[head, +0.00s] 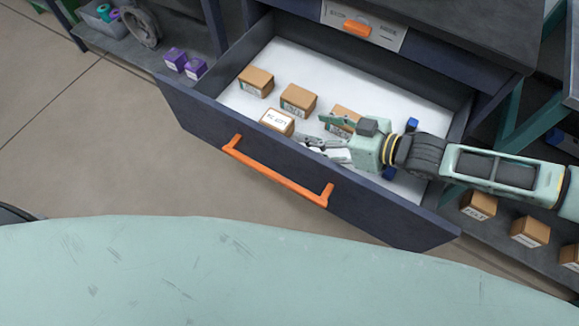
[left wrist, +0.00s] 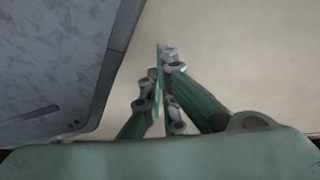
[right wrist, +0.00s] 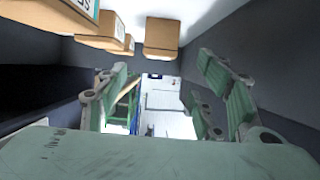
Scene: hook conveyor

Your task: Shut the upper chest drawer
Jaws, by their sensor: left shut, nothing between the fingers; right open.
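The upper chest drawer is pulled out, with a dark blue front (head: 200,115), an orange bar handle (head: 275,172) and a white floor (head: 330,70). Several brown boxes (head: 255,82) lie inside, one with a white label up (head: 277,121). My right gripper (head: 318,132) is open over the drawer's inside, behind the front and beside the labelled box, with no box between its fingers. In the right wrist view, its open fingers (right wrist: 162,75) show with boxes (right wrist: 161,38) beyond. My left gripper (left wrist: 163,55) is shut and empty above plain floor, out of the head view.
An orange handle (head: 357,28) with a label plate sits on the chest above the drawer. Purple boxes (head: 185,63) stand on a shelf at upper left. More brown boxes (head: 530,231) stand at lower right. Floor (head: 90,140) left of the drawer is clear.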

